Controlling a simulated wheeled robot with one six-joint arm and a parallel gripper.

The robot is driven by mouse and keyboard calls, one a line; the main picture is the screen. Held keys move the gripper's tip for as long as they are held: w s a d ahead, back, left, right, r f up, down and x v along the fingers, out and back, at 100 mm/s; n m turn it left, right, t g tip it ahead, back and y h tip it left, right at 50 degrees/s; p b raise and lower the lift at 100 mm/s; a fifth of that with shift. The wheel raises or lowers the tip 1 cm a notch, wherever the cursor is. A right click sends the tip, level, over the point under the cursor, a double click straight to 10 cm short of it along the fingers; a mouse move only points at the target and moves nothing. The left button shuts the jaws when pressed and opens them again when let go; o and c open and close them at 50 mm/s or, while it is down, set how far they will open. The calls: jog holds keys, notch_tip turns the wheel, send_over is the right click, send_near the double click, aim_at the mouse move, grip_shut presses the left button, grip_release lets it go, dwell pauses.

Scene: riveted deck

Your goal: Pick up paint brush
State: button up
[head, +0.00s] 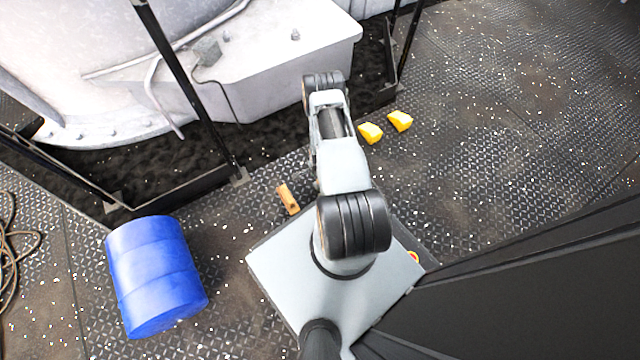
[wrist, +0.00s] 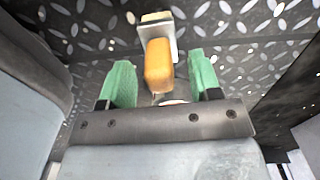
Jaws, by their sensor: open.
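The paint brush (head: 288,198) lies on the deck just left of my arm in the head view. In the wrist view the paint brush (wrist: 158,65) shows an orange handle pointing toward me, a metal ferrule and pale bristles at the top. My gripper (wrist: 160,62) is open, with one green finger on each side of the handle in the picture. Gaps show between the handle and both fingers, and I cannot tell how far below them it lies. The handle's near end is close to the gripper's body. In the head view my arm hides the gripper.
A blue barrel (head: 156,276) is at the lower left. Two yellow blocks (head: 371,132) (head: 400,120) lie on the deck right of my arm. A dark railing post (head: 190,90) and a large white machine (head: 240,75) stand behind. A coiled cable (head: 12,245) is far left. Deck at upper right is open.

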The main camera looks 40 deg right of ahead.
jog(key=shift+c, duration=0.3)
jog(key=c, duration=0.9)
jog(key=shift+r, duration=0.15)
jog(key=shift+c, duration=0.3)
